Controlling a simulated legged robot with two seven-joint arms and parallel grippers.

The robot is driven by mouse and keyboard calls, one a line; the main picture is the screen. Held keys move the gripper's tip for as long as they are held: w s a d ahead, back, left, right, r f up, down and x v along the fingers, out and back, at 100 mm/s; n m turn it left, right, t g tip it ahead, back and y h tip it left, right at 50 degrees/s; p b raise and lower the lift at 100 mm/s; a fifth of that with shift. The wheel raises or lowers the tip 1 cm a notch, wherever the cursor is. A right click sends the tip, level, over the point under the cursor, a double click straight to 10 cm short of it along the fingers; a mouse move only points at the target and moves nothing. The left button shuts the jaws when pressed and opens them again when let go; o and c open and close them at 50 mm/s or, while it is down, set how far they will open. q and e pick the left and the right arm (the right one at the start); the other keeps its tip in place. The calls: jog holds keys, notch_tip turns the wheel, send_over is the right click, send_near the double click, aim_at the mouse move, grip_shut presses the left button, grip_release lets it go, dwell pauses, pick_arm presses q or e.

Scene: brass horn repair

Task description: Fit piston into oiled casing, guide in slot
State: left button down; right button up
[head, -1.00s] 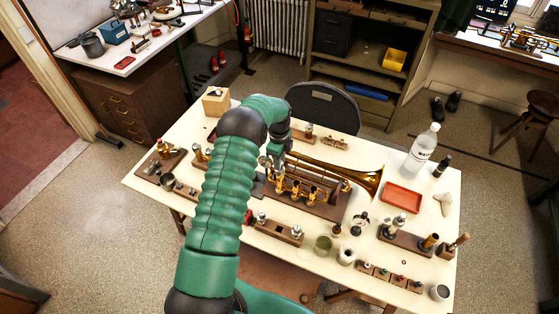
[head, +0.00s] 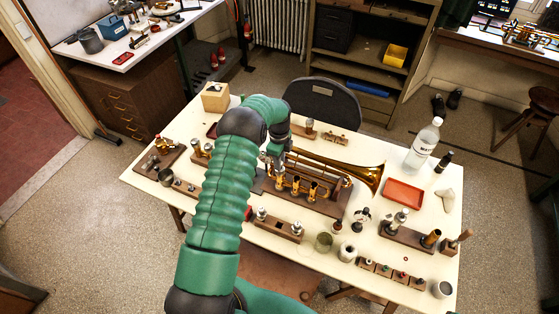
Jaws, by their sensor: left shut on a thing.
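The brass horn (head: 355,176) lies on a dark wooden stand in the middle of the table, bell to the right. Several upright gold casings (head: 296,187) show along its near side. My left gripper (head: 272,160) is at the left end of the horn, close to the casings. It is shut on a small silvery part, which I take to be the piston; my arm hides much of it. I cannot tell whether the piston is inside a casing, or where its guide and the slot are. My right gripper is not in view.
A wooden block with silvery parts (head: 279,227) stands in front of the horn. Cups, small bottles and part holders crowd the front right. A red tray (head: 403,194) and a water bottle (head: 423,144) are at the right. A chair (head: 322,101) stands behind the table.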

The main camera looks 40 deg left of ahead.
pick_arm(q)
jog(key=c, duration=1.2)
grip_release()
jog(key=shift+o, duration=0.2)
jog(key=shift+f, duration=0.1)
jog(key=shift+r, duration=0.45)
notch_tip(320, 180, up, 16)
jog(key=b, duration=0.3)
jog(key=shift+a+f, duration=0.1)
